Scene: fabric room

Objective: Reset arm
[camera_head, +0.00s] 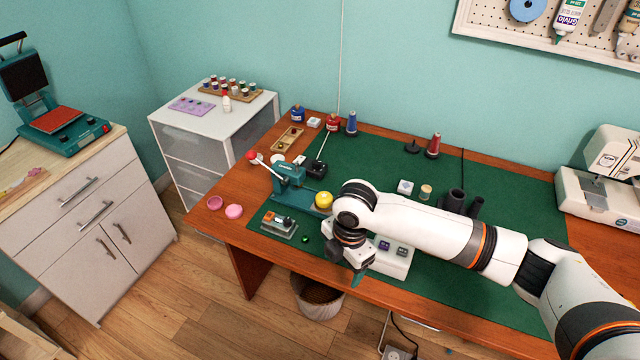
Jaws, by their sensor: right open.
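My right arm, white with orange rings, reaches in from the lower right over the green mat (520,190) on the brown table (240,235). My right gripper (356,278) points down near the table's front edge, beside a white box with dark square tops (398,262). It is open, and I see nothing held in it. The arm hides part of the mat and whatever lies behind it. My left gripper is not in view.
Thread spools (433,146) and black cylinders (455,200) stand behind the arm. A white sewing machine (605,170) is at right. A waste basket (318,298) stands below.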

